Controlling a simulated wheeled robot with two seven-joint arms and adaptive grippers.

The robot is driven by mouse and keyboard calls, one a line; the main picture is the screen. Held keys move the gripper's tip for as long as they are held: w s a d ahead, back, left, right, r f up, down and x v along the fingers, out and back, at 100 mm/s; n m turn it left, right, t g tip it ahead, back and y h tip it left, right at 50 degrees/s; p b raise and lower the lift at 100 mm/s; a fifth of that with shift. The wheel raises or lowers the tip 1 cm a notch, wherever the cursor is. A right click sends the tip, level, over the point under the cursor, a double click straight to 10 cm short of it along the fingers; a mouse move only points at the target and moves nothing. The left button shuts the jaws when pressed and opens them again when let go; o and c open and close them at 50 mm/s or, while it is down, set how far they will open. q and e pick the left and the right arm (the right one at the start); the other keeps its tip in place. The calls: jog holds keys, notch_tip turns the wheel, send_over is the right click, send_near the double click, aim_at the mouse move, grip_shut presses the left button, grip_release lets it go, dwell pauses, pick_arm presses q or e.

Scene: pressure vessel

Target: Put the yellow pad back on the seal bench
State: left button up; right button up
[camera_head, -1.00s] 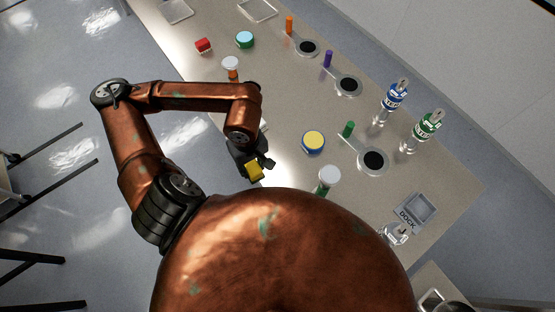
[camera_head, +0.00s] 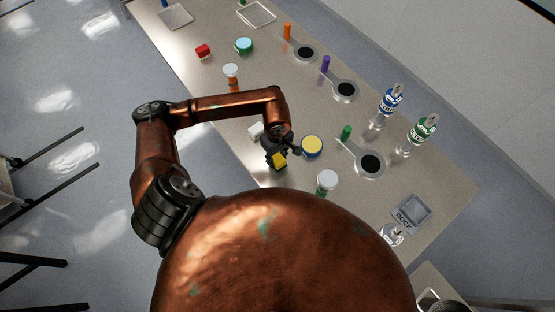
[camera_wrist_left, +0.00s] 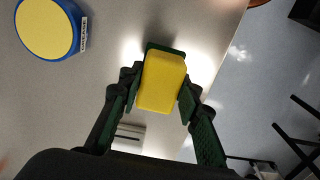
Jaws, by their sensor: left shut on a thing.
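The yellow pad (camera_wrist_left: 161,82) is a small yellow block with a dark green layer at its far end. It sits between the fingers of my left gripper (camera_wrist_left: 158,92), which is shut on it. In the head view the pad (camera_head: 279,160) shows at the tip of my left gripper (camera_head: 277,156), near the front edge of the bench (camera_head: 240,110). Whether the pad touches the bench top is hard to tell. A round blue tub with a yellow top (camera_head: 312,146) stands just right of the gripper. My right gripper is not in view.
Grey round-ended holders (camera_head: 369,164), blue (camera_head: 391,100) and green (camera_head: 423,130) bottles and a dock tray (camera_head: 411,212) stand farther right.

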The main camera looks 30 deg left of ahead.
aim_at(278, 161)
pick_arm(q)
jog(key=shift+w+f, duration=0.2)
jog(key=shift+f, duration=0.15)
notch_tip(278, 161, down, 3)
jog(key=shift+r+p, duration=0.1)
jog(key=shift+p, duration=0.65)
jog(key=shift+w+f, duration=0.1)
jog(key=shift+f, duration=0.15)
jog(key=shift+f+b, duration=0.15)
jog(key=shift+b, duration=0.15)
jog(key=o, duration=1.1)
jog(key=shift+o, duration=0.2)
jog(key=shift+r, duration=0.2)
